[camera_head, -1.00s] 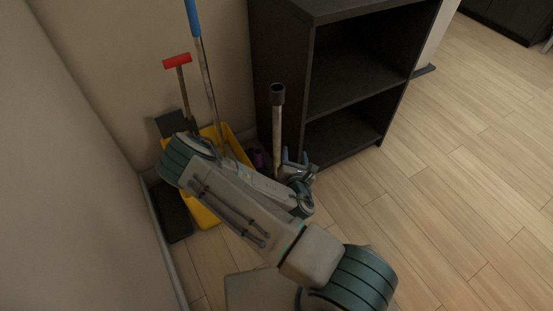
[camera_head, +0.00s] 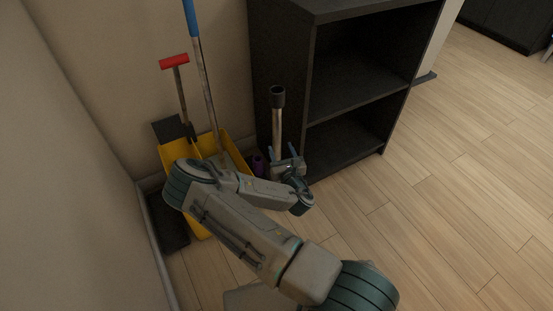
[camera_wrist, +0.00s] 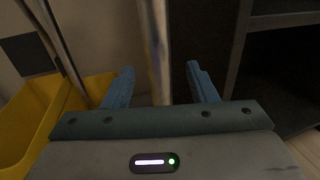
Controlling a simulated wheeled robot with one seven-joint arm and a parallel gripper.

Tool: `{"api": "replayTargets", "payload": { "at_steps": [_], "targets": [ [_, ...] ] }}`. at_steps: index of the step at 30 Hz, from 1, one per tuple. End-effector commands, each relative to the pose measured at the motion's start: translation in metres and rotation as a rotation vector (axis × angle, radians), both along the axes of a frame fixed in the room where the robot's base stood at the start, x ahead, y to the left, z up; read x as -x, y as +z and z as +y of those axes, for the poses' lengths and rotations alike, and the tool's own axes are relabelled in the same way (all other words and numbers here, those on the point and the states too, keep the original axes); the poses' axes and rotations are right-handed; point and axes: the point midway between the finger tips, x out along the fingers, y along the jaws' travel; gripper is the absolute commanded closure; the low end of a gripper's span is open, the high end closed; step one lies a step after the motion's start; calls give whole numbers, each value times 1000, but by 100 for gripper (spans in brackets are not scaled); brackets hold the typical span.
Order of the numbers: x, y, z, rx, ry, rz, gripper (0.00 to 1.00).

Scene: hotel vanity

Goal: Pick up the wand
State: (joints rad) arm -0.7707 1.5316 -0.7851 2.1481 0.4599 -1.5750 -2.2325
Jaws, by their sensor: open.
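The wand (camera_head: 277,125) is a worn metal tube with a black collar on top. It stands upright in front of the black shelf's left side. My gripper (camera_head: 281,150) is open at the lower visible part of the wand, and its two blue fingers show on either side of the tube. In the wrist view the wand (camera_wrist: 156,45) runs down between the open blue fingers of my gripper (camera_wrist: 160,72), with space on both sides. I cannot tell how deep it sits between them. The wand's lower end is hidden behind my gripper.
A black shelf unit (camera_head: 315,105) stands close on the right. A yellow bucket (camera_head: 240,142) on the left holds a blue-handled pole (camera_head: 205,85). A red-handled tool (camera_head: 174,62) stands behind it. A purple object (camera_head: 257,165) sits beside the wand. Open wooden floor (camera_head: 450,190) lies right.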

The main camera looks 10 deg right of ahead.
Motion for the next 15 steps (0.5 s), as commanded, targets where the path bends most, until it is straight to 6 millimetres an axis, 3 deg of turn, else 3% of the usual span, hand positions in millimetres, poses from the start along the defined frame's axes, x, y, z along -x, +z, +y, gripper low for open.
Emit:
{"api": "replayTargets", "payload": {
  "at_steps": [9, 15],
  "targets": [
    [-42, 5, 5, -3, 0, -3, 48],
    [-51, 7, 5, -1, -1, 0, 48]
  ]
}}
